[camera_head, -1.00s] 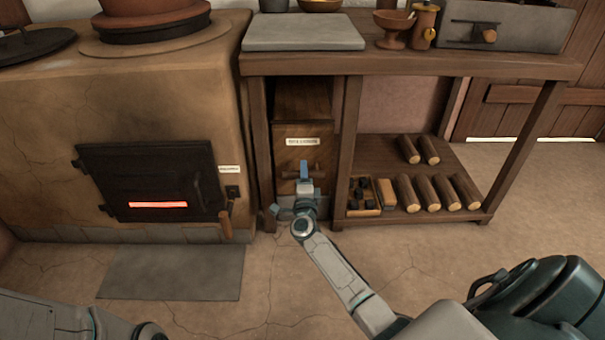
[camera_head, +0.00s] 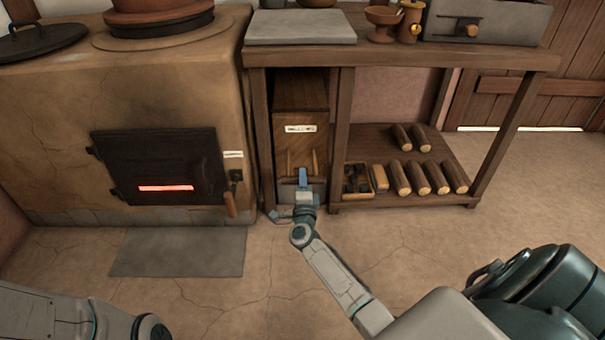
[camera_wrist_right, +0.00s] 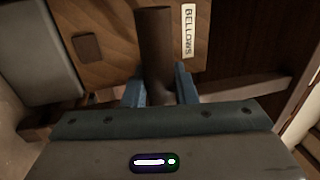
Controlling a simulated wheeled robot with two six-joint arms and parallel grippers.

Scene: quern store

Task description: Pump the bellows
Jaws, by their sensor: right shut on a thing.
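The bellows (camera_head: 300,102) is a wooden box with a white label, standing in the narrow left bay under the bench. Its front and label also show in the right wrist view (camera_wrist_right: 225,25), where the label reads BELLOWS. Two light rods stand out from its front to a handle, mostly hidden by my gripper in the head view. My right gripper (camera_head: 303,178) is low in front of the box. In the right wrist view its blue fingers are shut on the dark round handle (camera_wrist_right: 155,45). My left arm shows at lower left, its gripper out of view.
A clay stove with a black fire door (camera_head: 160,170), glowing through its slot, stands to the left. Logs (camera_head: 420,178) and a small box (camera_head: 357,180) lie on the low shelf to the right. A bench post (camera_head: 341,140) closely flanks my gripper. The front floor is clear.

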